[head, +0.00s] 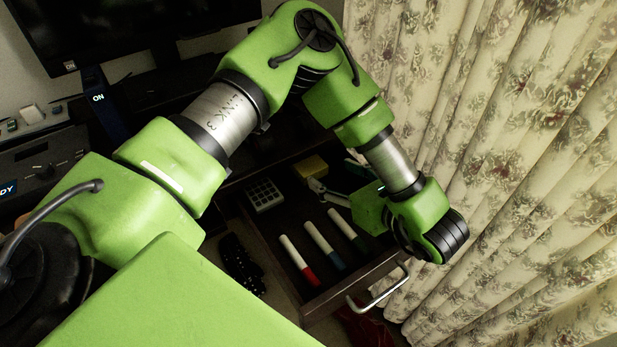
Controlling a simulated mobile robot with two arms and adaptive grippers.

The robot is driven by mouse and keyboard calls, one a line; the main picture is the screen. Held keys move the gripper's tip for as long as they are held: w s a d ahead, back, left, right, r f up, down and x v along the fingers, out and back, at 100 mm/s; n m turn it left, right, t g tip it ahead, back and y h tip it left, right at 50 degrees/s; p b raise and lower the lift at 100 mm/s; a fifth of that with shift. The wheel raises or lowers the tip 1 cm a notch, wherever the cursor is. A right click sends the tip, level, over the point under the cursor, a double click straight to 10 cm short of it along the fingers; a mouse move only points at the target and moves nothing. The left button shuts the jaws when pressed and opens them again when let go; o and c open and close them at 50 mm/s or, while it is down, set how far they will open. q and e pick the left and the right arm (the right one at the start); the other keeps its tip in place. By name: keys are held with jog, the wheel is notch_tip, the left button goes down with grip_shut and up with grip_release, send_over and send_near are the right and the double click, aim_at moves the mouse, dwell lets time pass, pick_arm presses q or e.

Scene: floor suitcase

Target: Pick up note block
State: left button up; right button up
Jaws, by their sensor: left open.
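The note block, a small yellow block (311,167), lies toward the back of an open dark drawer (268,235). My left arm reaches over the drawer from the left and bends down at its right side. My left gripper (326,184) is open, low over the drawer, with a grey finger just in front and to the right of the yellow block. They look close, but I cannot tell if they touch. Part of the gripper is hidden by my green wrist. My right gripper is out of view.
Three markers, red (299,260), blue (324,246) and dark-capped (347,231), lie in front. The drawer has a metal handle (378,291). A floral curtain (500,150) hangs close on the right.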

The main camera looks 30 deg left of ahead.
aim_at(307, 162)
pick_arm(q)
jog(key=shift+w+a+f, duration=0.1)
jog(key=shift+a+f, duration=0.15)
jog(key=b+x, duration=0.1)
jog(key=x, duration=0.6)
jog(key=shift+a+f, duration=0.1)
jog(key=shift+f, duration=0.05)
jog(key=shift+w+a+f, duration=0.15)
jog(key=shift+a, duration=0.25)
jog(key=b+x, duration=0.1)
jog(key=x, duration=0.1)
jog(key=b+x, duration=0.1)
jog(key=x, duration=0.1)
jog(key=shift+w+a+f, duration=0.1)
jog(key=shift+w+f, duration=0.05)
jog(key=shift+f, duration=0.4)
jog(key=shift+w+a, duration=0.15)
jog(key=shift+r, duration=0.1)
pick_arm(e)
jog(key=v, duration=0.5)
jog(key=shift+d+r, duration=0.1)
pick_arm(q)
jog(key=c, duration=0.9)
